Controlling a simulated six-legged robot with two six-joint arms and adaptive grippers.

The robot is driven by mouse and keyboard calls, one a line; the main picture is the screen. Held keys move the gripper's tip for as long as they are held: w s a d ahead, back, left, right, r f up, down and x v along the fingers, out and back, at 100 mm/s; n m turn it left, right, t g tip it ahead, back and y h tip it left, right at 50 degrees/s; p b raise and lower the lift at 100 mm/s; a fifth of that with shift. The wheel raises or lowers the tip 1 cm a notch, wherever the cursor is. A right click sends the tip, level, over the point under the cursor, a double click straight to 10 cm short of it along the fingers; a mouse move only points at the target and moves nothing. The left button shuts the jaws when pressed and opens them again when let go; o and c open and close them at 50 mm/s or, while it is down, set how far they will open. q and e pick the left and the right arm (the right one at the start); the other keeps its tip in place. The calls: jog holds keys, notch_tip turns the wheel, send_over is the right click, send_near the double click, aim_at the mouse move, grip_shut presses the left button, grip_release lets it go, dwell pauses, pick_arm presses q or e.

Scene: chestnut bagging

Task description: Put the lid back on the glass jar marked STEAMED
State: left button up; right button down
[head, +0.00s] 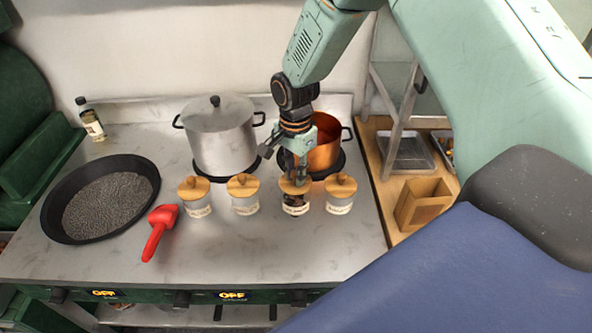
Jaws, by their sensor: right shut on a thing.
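Several small glass jars with wooden lids stand in a row on the grey counter. The third from the left holds dark contents, and its label (295,210) is too small to read, so I cannot confirm that it says STEAMED. My right gripper (296,180) points down over this jar (296,201) and is shut on its wooden lid (288,188). The lid is at the jar's mouth; I cannot tell whether it rests fully on the rim. The fingers hide part of the lid. My left gripper is not in view.
Neighbouring jars stand close on the left (244,198) and right (341,196). A copper pot (325,152) is just behind, with a steel pot (220,135) to its left. A black pan (62,230) and red scoop (157,228) lie left. The counter front is clear.

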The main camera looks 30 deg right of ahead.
jog(key=shift+a, duration=0.1)
jog(key=shift+d+f, duration=0.1)
jog(key=shift+d, duration=0.2)
jog(key=shift+a+p, duration=0.1)
jog(key=shift+p, duration=0.3)
dwell(0.6)
jog(key=shift+a+p, duration=0.1)
jog(key=shift+p, duration=0.25)
jog(key=shift+a, duration=0.1)
jog(key=shift+d+f, duration=0.1)
jog(key=shift+d, duration=0.1)
dwell(0.9)
